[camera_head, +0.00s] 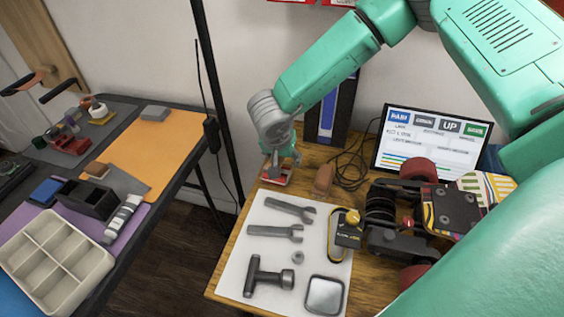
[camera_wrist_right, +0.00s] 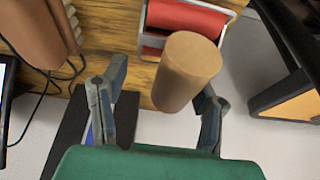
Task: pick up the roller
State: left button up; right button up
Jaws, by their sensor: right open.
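The roller has a red cylinder (camera_wrist_right: 186,22) in a metal frame and a thick brown handle (camera_wrist_right: 187,70) that points up toward the wrist camera. In the head view its red part (camera_head: 276,177) shows at the far left corner of the wooden table, and its handle is mostly hidden by my right gripper. My right gripper (camera_head: 282,160) is open above the roller. In the wrist view, the fingers of my right gripper (camera_wrist_right: 162,85) stand apart on either side of the handle. I cannot tell whether they touch it. My left gripper is not in view.
A brown block-like object (camera_head: 323,180) and black cables (camera_head: 350,165) lie just right of the roller. A dark binder (camera_head: 331,115) and a screen (camera_head: 428,138) stand behind. A white mat (camera_head: 262,222) with wrenches lies in front. A wheeled robot (camera_head: 415,225) sits at the right.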

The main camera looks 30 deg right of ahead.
jog(key=shift+w+a+f, duration=0.1)
jog(key=shift+w+f, duration=0.05)
jog(key=shift+f, duration=0.25)
jog(key=shift+a, duration=0.4)
jog(key=shift+a+r, duration=0.3)
jog(key=shift+a, duration=0.55)
jog(key=c, duration=1.2)
jog(key=shift+d+f, duration=0.2)
jog(key=shift+d, duration=0.6)
grip_shut()
jog(key=shift+d+f, duration=0.1)
jog(key=shift+d, duration=0.25)
jog(key=r, duration=0.3)
jog(key=a+r+p, duration=0.1)
jog(key=r, duration=0.5)
jog(key=shift+a, duration=0.2)
jog(key=shift+d+r+p, duration=0.25)
jog(key=shift+r+p, duration=0.05)
jog(key=shift+r, duration=0.3)
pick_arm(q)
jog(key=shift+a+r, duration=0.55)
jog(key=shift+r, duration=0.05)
pick_arm(e)
jog(key=shift+d, duration=0.2)
